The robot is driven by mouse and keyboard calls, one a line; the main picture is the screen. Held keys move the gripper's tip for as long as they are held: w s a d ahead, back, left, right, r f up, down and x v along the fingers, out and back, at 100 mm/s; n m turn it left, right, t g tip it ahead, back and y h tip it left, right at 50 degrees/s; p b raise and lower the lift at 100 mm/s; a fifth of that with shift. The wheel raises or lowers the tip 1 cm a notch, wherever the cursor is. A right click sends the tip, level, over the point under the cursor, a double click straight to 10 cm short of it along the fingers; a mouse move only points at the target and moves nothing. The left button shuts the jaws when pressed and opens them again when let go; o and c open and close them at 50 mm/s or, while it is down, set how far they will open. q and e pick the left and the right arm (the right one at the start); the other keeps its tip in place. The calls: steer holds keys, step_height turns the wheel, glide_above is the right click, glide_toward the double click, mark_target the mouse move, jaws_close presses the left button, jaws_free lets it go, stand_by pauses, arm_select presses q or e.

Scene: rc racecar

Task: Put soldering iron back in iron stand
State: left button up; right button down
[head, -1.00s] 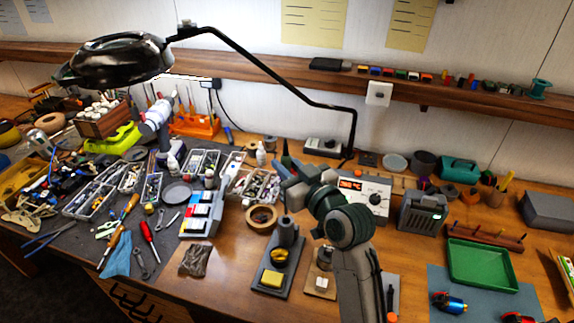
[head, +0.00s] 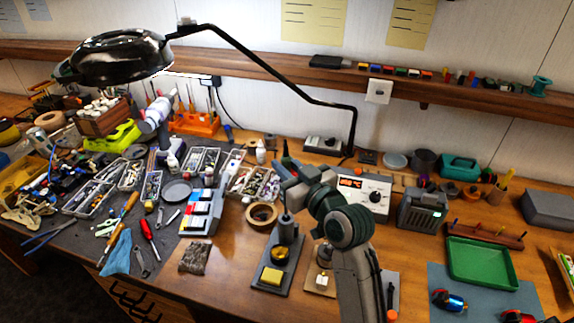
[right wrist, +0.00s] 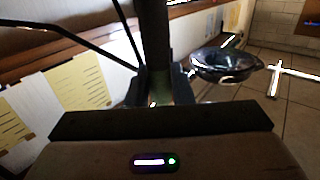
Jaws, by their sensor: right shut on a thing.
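My right gripper (head: 289,180) is raised over the bench, behind and above the iron stand in the head view. It is shut on a dark, rod-like thing, apparently the soldering iron; its dark green end (head: 285,150) shows above the fingers. In the right wrist view the dark shaft (right wrist: 153,45) stands upright between the fingers; my own arm and gripper hide part of it in the head view. The iron stand (head: 262,290) is a dark base with an upright holder, a brass-coloured coil and a yellow sponge (head: 271,276).
A soldering station (head: 365,194) with a lit orange display stands behind my right arm. A tape roll (head: 262,214) lies left of the stand. A black lamp arm (head: 290,78) crosses above the bench. A green tray (head: 482,262) is at the right. Parts clutter the left.

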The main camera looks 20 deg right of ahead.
steer(key=shift+f+b, duration=3.2)
steer(key=shift+f, duration=1.35)
steer(key=c, duration=1.2)
jaws_free()
steer(key=shift+s+d, duration=0.2)
steer(key=shift+s, duration=0.3)
steer(key=shift+b+v, duration=0.55)
steer(key=shift+v, duration=4.35)
steer(key=shift+r, duration=0.1)
